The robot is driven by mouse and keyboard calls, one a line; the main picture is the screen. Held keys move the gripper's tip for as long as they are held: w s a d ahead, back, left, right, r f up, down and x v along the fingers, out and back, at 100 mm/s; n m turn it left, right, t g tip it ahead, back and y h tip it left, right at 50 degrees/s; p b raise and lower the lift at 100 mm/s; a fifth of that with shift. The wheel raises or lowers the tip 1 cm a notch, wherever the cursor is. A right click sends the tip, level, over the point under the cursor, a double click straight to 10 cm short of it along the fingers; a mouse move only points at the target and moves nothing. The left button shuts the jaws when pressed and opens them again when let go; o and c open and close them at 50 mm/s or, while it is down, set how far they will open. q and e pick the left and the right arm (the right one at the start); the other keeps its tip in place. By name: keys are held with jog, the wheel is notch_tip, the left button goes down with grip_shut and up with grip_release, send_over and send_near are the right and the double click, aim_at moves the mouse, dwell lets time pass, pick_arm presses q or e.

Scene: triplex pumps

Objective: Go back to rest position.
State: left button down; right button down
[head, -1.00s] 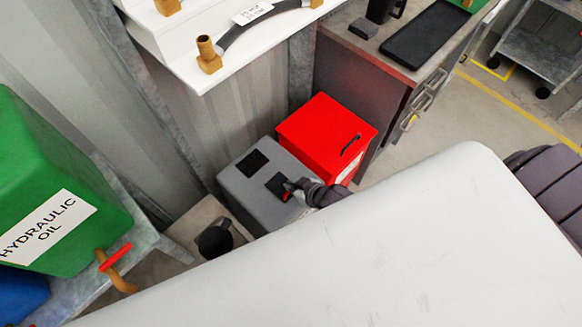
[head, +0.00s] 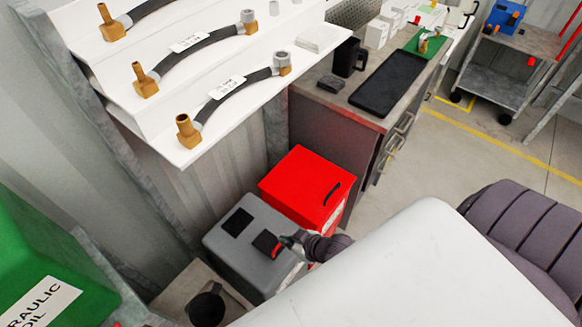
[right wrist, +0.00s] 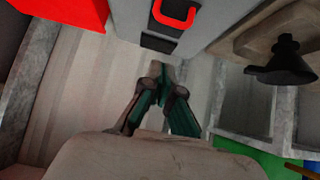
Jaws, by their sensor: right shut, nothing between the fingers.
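My right gripper (head: 285,243) shows in the head view above the front edge of a grey box (head: 238,270). In the right wrist view its fingertips (right wrist: 158,72) meet with nothing between them. A red handle (right wrist: 174,14) on the grey box (right wrist: 215,12) lies beyond the fingertips, apart from them. In the head view the gripper partly hides this handle. The box top has two dark square patches. My left gripper is out of view.
A red box (head: 300,183) stands beside the grey one. A black funnel-like piece (head: 206,305) sits at lower left, near a green hydraulic oil tank (head: 30,255). A white stepped hose rack (head: 160,110) overhangs at upper left. Open floor (head: 430,160) lies to the right.

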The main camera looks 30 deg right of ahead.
jog(key=s+d+f+m+g+h+b, duration=0.1)
jog(key=s+d+f+g, duration=0.15)
jog(key=s+f, duration=0.5)
jog(key=s+d+f+g+h, duration=0.15)
jog(key=s+d+f, duration=0.25)
jog(key=f, duration=0.7)
pick_arm(q)
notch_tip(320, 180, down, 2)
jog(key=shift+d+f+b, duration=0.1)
jog(key=shift+b, duration=0.4)
pick_arm(e)
jog(key=s+a+f+g, duration=0.1)
jog(key=s+f+g, duration=0.1)
jog(key=s+f, duration=0.3)
jog(key=s+a+f+g, duration=0.1)
jog(key=s+f, duration=0.4)
jog(key=s, duration=0.8)
jog(key=shift+a+f+m+g+h, duration=0.2)
jog(key=shift+a+m+g+h, duration=0.15)
jog(key=shift+a, duration=0.35)
